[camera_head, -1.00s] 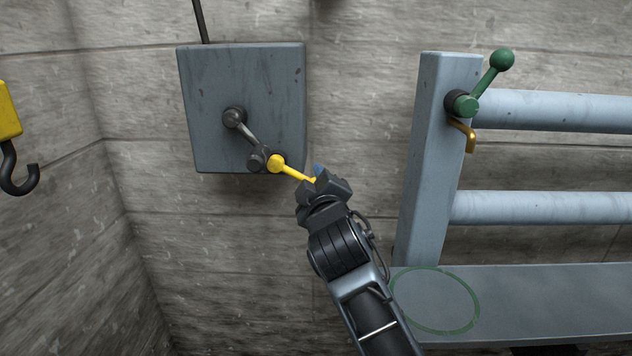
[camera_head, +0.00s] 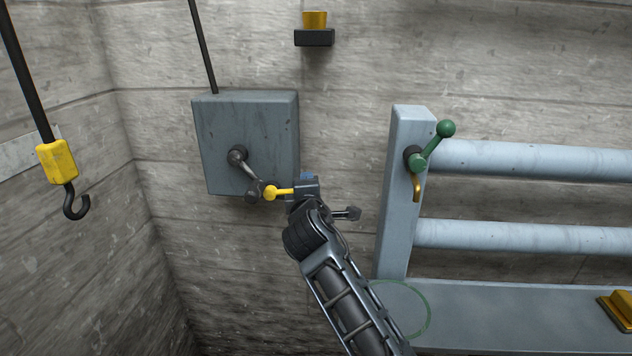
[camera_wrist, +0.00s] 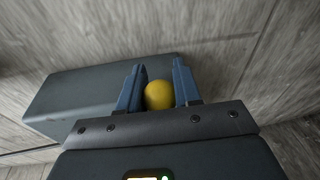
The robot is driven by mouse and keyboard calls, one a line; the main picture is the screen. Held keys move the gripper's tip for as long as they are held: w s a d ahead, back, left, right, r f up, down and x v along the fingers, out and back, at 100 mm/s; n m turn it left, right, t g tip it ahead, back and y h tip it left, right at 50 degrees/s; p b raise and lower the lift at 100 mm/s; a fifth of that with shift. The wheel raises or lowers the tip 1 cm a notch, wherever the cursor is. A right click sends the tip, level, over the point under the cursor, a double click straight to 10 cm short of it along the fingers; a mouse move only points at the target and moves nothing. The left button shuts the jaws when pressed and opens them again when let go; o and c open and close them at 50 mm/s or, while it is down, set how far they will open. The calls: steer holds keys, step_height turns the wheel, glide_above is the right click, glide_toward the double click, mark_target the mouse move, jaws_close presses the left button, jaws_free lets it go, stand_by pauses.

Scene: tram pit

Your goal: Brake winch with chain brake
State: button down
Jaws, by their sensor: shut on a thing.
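The grey winch box (camera_head: 250,128) is on the back wall in the head view, with a cable rising from its top. Its dark crank arm (camera_head: 246,169) points down and right from a hub on the box face. A yellow handle (camera_head: 279,192) with a round end reaches sideways from the crank's outer end. My gripper (camera_head: 299,188) is shut on this yellow handle at the box's lower right edge. In the wrist view, the yellow handle (camera_wrist: 159,96) shows end-on between the two blue fingers, with the winch box (camera_wrist: 100,93) behind.
A yellow hook block (camera_head: 57,161) hangs on a cable at left. A blue-grey rail frame (camera_head: 402,200) with a green lever (camera_head: 433,146) and brass catch (camera_head: 418,188) stands at right. A green ring (camera_head: 428,315) marks the ledge. A yellow item (camera_head: 315,20) sits on a wall bracket above.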

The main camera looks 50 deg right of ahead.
steer(key=shift+w+a+r+n+p, duration=0.1)
steer(key=shift+r+n+p, duration=0.6)
steer(key=shift+p, duration=0.4)
steer(key=shift+g, duration=0.3)
steer(key=c, duration=0.8)
jaws_free()
steer(key=shift+a, duration=0.1)
steer(key=v, duration=0.7)
steer(key=shift+s+a+b, duration=0.15)
steer(key=shift+s+b, duration=0.15)
steer(key=shift+b, duration=0.1)
steer(key=shift+c, duration=0.2)
